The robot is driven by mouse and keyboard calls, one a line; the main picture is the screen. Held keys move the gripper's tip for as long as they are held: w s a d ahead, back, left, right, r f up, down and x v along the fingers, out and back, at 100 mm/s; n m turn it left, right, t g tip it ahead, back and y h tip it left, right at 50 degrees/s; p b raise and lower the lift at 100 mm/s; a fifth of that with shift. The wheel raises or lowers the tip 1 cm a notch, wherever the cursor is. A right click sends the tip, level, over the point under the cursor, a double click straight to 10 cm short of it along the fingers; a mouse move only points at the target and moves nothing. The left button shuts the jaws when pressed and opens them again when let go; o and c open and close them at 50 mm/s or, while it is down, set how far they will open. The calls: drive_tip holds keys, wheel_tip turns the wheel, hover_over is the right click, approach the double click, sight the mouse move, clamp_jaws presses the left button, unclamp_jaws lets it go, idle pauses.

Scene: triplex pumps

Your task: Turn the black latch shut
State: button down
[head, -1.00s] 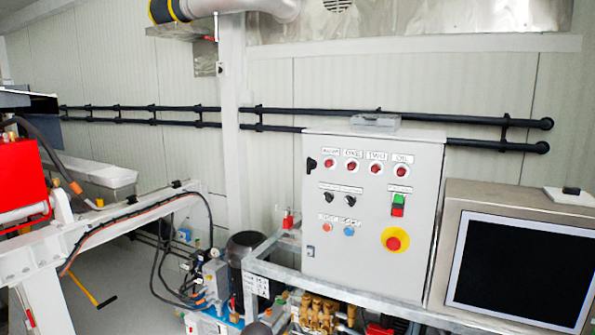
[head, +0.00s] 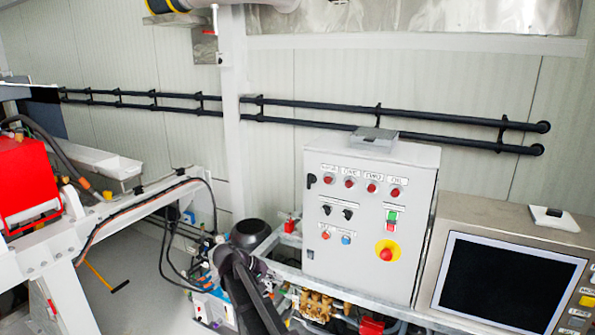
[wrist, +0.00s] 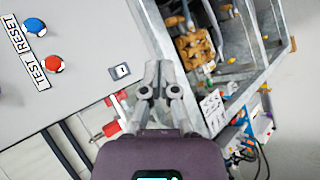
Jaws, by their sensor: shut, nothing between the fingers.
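The black latch (head: 312,180) is on the front of the grey control cabinet (head: 350,262), near its upper left edge. Its exact angle is too small to read. The latch is not visible in the wrist view. That view shows the lower left part of the cabinet face (wrist: 75,25) with a small square lock (wrist: 121,71). My gripper (wrist: 159,68) is shut and empty, in front of the cabinet's lower edge and apart from the latch. In the head view a dark part of my arm rises at the bottom, left of the cabinet; the fingertips are hard to make out there.
The cabinet face carries red lamps, black switches and a yellow-ringed red stop button (head: 387,252). A monitor (head: 510,290) stands to its right. Metal framing and brass pump parts (head: 318,305) lie below. Black pipes (head: 330,115) run along the wall behind.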

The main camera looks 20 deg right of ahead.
drive_tip(key=w+r+h+p, duration=0.4)
drive_tip(key=w+r+p, duration=0.2)
drive_tip(key=r, duration=0.6)
drive_tip(key=w+r+m+g+h+p, duration=0.1)
drive_tip(key=w+r+h+p, duration=0.2)
drive_tip(key=r, duration=1)
drive_tip(key=w+p, duration=0.3)
drive_tip(key=w, duration=0.1)
drive_tip(key=shift+w+a+r+h, duration=0.2)
drive_tip(key=shift+w+a+h, duration=0.1)
drive_tip(key=shift+a+h, duration=0.1)
drive_tip(key=shift+d, duration=0.2)
approach(309, 181)
drive_tip(key=w+d+f, duration=0.2)
drive_tip(key=w+d, duration=0.2)
drive_tip(key=shift+s+d, duration=1.5)
drive_tip(key=shift+d, duration=0.2)
